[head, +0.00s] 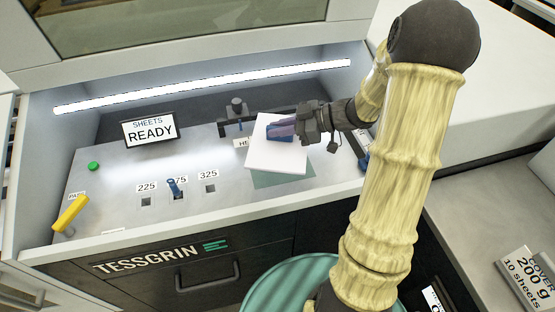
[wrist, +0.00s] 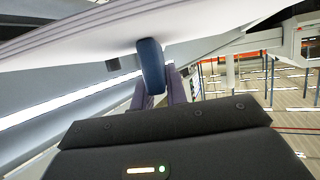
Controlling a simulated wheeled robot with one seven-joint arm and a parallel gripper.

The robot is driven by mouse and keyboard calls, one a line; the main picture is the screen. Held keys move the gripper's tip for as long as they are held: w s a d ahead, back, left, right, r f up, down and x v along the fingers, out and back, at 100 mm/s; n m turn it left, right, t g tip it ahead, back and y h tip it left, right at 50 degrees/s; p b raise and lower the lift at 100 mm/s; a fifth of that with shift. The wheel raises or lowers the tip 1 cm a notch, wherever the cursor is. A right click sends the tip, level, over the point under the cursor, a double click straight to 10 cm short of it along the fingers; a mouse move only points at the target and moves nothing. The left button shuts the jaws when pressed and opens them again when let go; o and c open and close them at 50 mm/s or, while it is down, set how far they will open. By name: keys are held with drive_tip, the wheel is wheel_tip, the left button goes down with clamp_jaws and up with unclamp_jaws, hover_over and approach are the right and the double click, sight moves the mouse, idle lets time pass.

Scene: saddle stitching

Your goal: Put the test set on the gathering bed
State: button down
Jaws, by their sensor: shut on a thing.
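The test set (head: 276,157) is a white stack of sheets in the head view. My gripper (head: 282,128) is shut on it at a blue piece near its back edge. In the wrist view the blue piece (wrist: 151,66) sits at the fingertips, against the pale underside or face of the sheets (wrist: 80,30). A grey-green rectangle (head: 285,179) on the metal deck, possibly the gathering bed, shows partly below and right of the set, which covers the rest of it. I cannot tell whether the set touches it.
A small black clamp-like fixture (head: 237,112) stands behind the set, beside a partly hidden label. A "SHEETS READY" display (head: 149,130), a green button (head: 94,167), a yellow lever (head: 70,214) and a blue peg (head: 174,187) at numbered slots are to the left. The deck between them is clear.

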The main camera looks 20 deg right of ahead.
sight(288, 144)
drive_tip(key=shift+w+d, duration=0.1)
drive_tip(key=shift+s+d, duration=0.1)
drive_tip(key=shift+s, duration=0.25)
drive_tip(key=shift+w+f, duration=0.1)
drive_tip(key=shift+f, duration=2.95)
drive_tip(key=shift+f, duration=1.9)
drive_tip(key=shift+f+b, duration=0.1)
drive_tip(key=shift+b, duration=0.2)
drive_tip(key=c, duration=1.5)
unclamp_jaws()
drive_tip(key=shift+o, duration=0.5)
